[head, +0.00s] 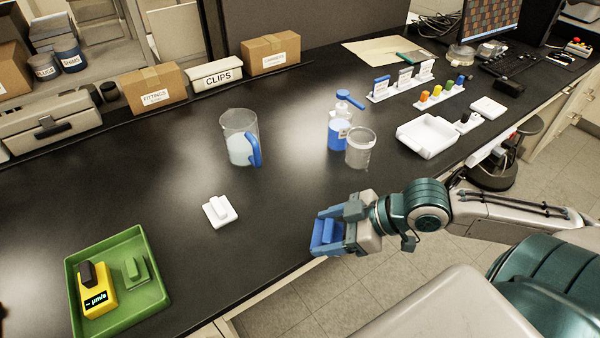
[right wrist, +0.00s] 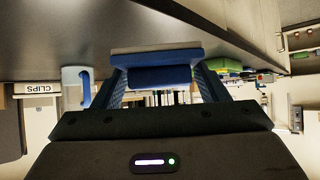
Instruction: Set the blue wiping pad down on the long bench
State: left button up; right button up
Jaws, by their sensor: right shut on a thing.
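The blue wiping pad (head: 327,233) is in my right gripper (head: 335,228), at the front edge of the long bench (head: 265,215). The right gripper is shut on the pad's handle. In the right wrist view the blue pad (right wrist: 158,65) sits between the two fingers, with a pale layer on its face. I cannot tell whether the pad touches the bench. My left gripper is not in view.
A white pad (head: 220,211) and a green tray (head: 155,307) holding a yellow meter lie to the left. A jug (head: 240,138), a blue bottle (head: 338,134) and a clear beaker (head: 360,148) stand farther back. Bare bench lies between them.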

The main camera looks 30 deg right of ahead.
jog(key=shift+w+d+f+b, duration=0.4)
jog(key=shift+w+b, duration=0.15)
jog(key=shift+b, duration=0.3)
jog(key=shift+w+d+b, duration=0.15)
jog(key=shift+w+b, duration=0.3)
jog(key=shift+b, duration=0.25)
jog(key=w, duration=0.1)
jog(key=w+d, duration=0.1)
jog(key=w, duration=0.1)
jog(key=w+d+b, duration=0.1)
jog(key=w, duration=0.1)
jog(key=shift+d, duration=0.15)
jog(key=w+d, duration=0.1)
jog(key=w, duration=0.1)
jog(key=w+d, duration=0.1)
jog(key=w, duration=0.1)
jog(key=w+d+p, duration=0.1)
jog(key=w, duration=0.1)
jog(key=shift+w+f, duration=0.25)
jog(key=shift+w+d+f, duration=0.1)
jog(key=shift+w+d, duration=0.05)
jog(key=shift+w, duration=0.1)
jog(key=shift+f, duration=0.25)
notch_tip(320, 180, down, 2)
jog(key=shift+f+p, duration=0.15)
jog(key=shift+p, duration=0.4)
jog(key=shift+f, duration=0.4)
